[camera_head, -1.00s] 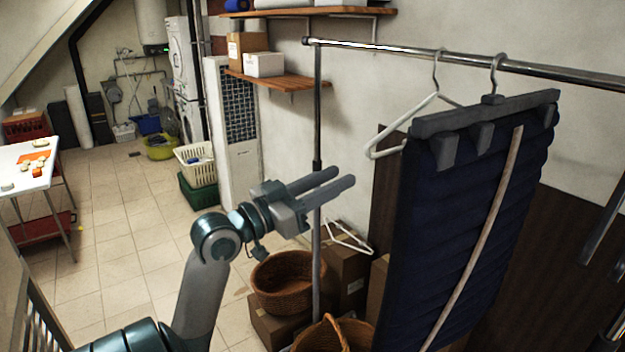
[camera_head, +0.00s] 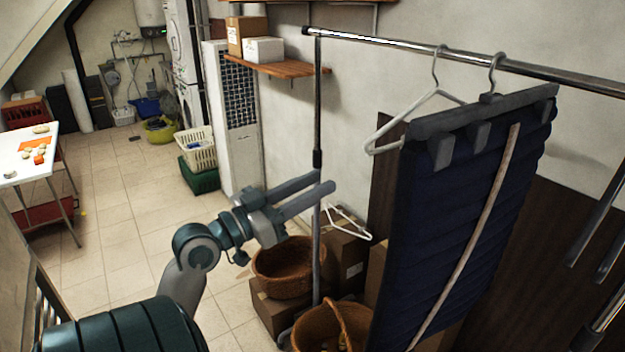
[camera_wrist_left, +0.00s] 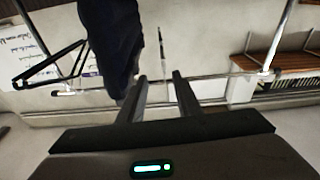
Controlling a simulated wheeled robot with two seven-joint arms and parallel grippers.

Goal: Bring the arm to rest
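My left gripper (camera_head: 326,182) reaches in from the left in the head view. Its two fingers point right, with a clear gap and nothing between them. It is in front of the rack's upright pole, left of the hanging navy garment (camera_head: 455,215). In the left wrist view my left gripper (camera_wrist_left: 158,78) also shows spread fingers, and a dark hanging cloth (camera_wrist_left: 112,45) is behind the left finger. Grey metal parts at the right edge of the head view may be my right gripper (camera_head: 585,272); they are cut off, and I cannot tell its state.
The chrome clothes rail (camera_head: 400,47) carries an empty white hanger (camera_head: 385,140). Wicker baskets (camera_head: 285,270) and cardboard boxes (camera_head: 347,255) crowd the floor by the pole. A white table (camera_head: 30,160) stands at the far left. Tiled floor (camera_head: 125,225) is clear between.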

